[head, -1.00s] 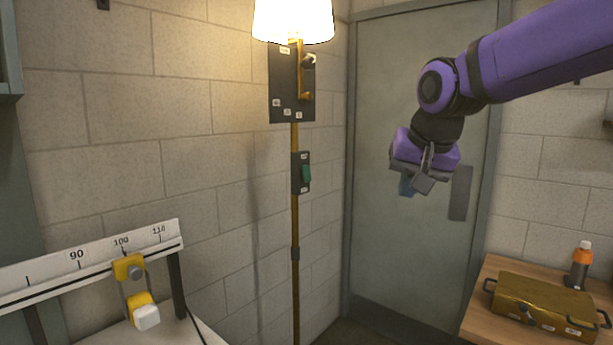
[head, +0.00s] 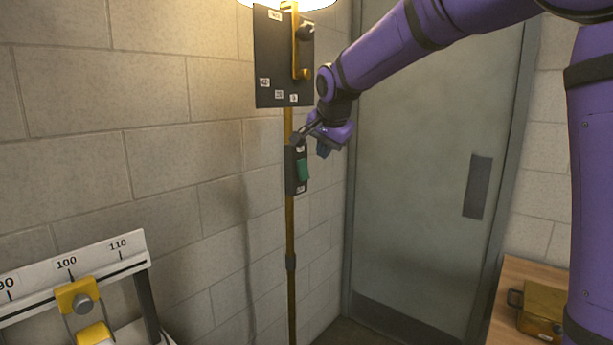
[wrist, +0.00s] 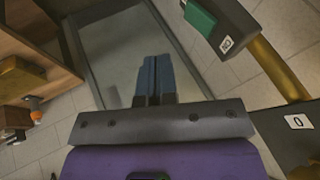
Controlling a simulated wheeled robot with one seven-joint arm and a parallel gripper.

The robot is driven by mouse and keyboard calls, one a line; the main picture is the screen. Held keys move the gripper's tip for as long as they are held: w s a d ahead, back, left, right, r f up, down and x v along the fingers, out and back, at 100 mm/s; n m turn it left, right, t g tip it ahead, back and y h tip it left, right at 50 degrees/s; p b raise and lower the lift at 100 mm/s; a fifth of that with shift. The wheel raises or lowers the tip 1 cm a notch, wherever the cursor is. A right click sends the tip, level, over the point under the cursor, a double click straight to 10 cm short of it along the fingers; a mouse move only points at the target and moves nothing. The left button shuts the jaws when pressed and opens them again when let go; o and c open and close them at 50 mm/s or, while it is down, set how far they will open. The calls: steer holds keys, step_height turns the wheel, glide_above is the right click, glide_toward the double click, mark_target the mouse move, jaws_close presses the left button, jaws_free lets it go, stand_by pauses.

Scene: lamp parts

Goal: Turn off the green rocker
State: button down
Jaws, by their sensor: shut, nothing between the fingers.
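The green rocker (head: 303,170) sits in a small dark switch box (head: 291,168) on the brass lamp pole, below the lit shade. In the wrist view the green rocker (wrist: 202,18) shows at the top right, with a small white label on the box beside it. My gripper (head: 323,149) is just right of the box's upper part in the head view; whether it touches the box I cannot tell. In the wrist view my gripper's blue fingers (wrist: 155,78) are together with nothing between them, and the rocker is apart from them, to the right.
A larger dark panel (head: 270,60) with a brass lever and labels is above the switch box. A grey door (head: 420,170) is behind my arm. A white scale (head: 110,262) with a yellow slider is at lower left. A brass box (head: 540,305) stands on a wooden surface at lower right.

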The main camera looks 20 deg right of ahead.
mark_target(308, 177)
steer(key=shift+w+a+r+x, duration=0.15)
steer(key=shift+w+a+x, duration=0.2)
steer(key=shift+x, duration=1.7)
steer(key=shift+w+a+r+x, duration=0.2)
steer(key=shift+a+x, duration=0.2)
steer(key=shift+x, duration=1.65)
steer(key=shift+w+a+r+x, duration=0.15)
steer(key=shift+w+a+x, duration=0.2)
steer(key=shift+x, duration=1.75)
